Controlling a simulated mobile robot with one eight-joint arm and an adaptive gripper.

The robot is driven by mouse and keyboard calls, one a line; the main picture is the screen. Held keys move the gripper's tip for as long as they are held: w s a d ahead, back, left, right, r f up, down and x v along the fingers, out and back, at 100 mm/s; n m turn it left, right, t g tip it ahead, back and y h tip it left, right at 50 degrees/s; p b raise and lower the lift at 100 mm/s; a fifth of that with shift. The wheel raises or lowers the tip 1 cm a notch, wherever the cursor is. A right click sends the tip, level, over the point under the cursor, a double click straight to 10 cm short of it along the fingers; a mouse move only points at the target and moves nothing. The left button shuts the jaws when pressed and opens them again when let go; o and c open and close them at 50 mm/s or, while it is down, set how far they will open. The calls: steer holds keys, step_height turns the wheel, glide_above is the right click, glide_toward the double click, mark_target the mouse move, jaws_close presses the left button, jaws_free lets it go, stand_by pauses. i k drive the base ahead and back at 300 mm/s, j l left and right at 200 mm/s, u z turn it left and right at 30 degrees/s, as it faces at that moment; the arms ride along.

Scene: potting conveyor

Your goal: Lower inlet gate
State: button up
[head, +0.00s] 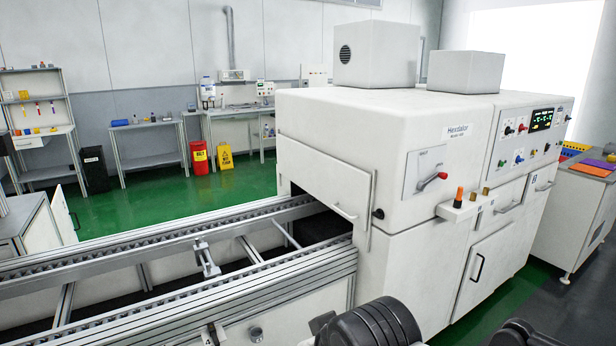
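The large white machine (390,130) has an inlet on its left end, where the conveyor (170,260) runs in. A pale panel (325,200), which looks like the inlet gate, hangs over that inlet. A dark opening (320,227) shows below it, so it looks raised. On the machine's front, a lever with a red knob (442,175) sits on a light plate; its lettering is too small to read. Dark rounded parts of my arm show at the bottom edge, but I cannot make out my gripper or its fingertips.
A small ledge with an orange knob (459,197) projects from the machine's front, right of the lever. Control buttons and a display (541,119) are further right. Green floor lies behind the conveyor, with a red bin (200,160) and yellow sign (224,157).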

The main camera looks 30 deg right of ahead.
mark_target(343, 187)
steer(key=i+z, duration=0.15)
steer(key=z, duration=0.25)
steer(key=i+z, duration=0.2)
steer(key=z, duration=0.25)
steer(key=i+j+z, duration=0.15)
steer(key=z, duration=0.25)
steer(key=i+j+z, duration=0.1)
steer(key=z, duration=0.35)
steer(key=i+j+z, duration=0.1)
steer(key=j+z, duration=0.15)
steer(key=z, duration=0.15)
